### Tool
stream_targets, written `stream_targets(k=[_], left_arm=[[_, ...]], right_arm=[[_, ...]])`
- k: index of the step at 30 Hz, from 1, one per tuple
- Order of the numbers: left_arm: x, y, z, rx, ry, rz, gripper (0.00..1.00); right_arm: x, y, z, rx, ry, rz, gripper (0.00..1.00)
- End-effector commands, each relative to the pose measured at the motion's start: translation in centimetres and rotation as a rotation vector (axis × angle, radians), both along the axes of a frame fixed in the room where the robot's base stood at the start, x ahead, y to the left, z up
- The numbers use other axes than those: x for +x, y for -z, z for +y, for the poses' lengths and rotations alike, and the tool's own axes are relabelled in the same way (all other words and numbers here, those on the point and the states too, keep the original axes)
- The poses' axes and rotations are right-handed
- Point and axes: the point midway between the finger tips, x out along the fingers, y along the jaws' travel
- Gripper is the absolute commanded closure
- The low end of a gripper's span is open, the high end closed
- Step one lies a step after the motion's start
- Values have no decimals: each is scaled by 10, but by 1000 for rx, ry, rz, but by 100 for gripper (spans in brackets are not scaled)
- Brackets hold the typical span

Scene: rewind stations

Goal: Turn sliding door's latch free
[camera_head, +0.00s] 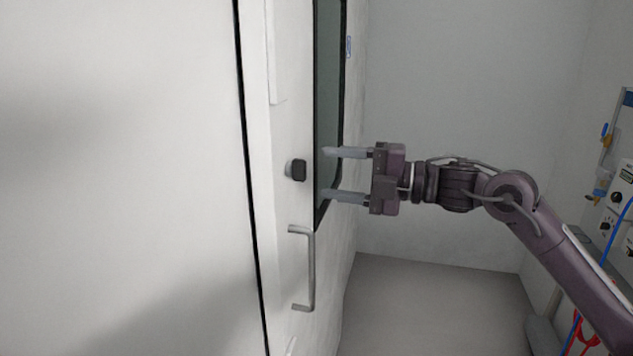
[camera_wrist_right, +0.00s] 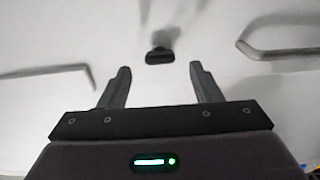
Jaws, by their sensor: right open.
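The latch is a small dark knob (camera_head: 297,170) on the white sliding door (camera_head: 285,130), above a metal bar handle (camera_head: 308,268). My right gripper (camera_head: 328,173) is open, its two fingers pointing left towards the knob, one above and one below its height. In the right wrist view the knob (camera_wrist_right: 160,54) lies ahead of the gap between the open fingers (camera_wrist_right: 158,75), apart from both, with nothing between the fingers. The handle (camera_wrist_right: 275,50) shows at the right there. My left gripper is not in view.
A dark window (camera_head: 328,100) is set in the door beside the knob. A large white wall panel (camera_head: 120,170) fills the left. At the far right stands equipment with switches and cables (camera_head: 618,200). The floor (camera_head: 430,305) below my right arm looks clear.

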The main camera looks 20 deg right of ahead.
Motion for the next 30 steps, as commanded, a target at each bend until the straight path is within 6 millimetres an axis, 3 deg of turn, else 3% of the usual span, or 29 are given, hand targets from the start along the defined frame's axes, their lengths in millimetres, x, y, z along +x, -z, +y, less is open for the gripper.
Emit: stream_targets(k=[6,23,26,29,30], left_arm=[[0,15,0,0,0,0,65],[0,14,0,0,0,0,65],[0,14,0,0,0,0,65],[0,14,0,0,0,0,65],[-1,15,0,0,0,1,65]], right_arm=[[-14,3,-20,-1,1,2,42],[-14,2,-24,6,3,6,42],[2,18,-31,53,33,44,42],[32,55,-48,152,107,125,42],[46,78,-56,199,147,171,42]])
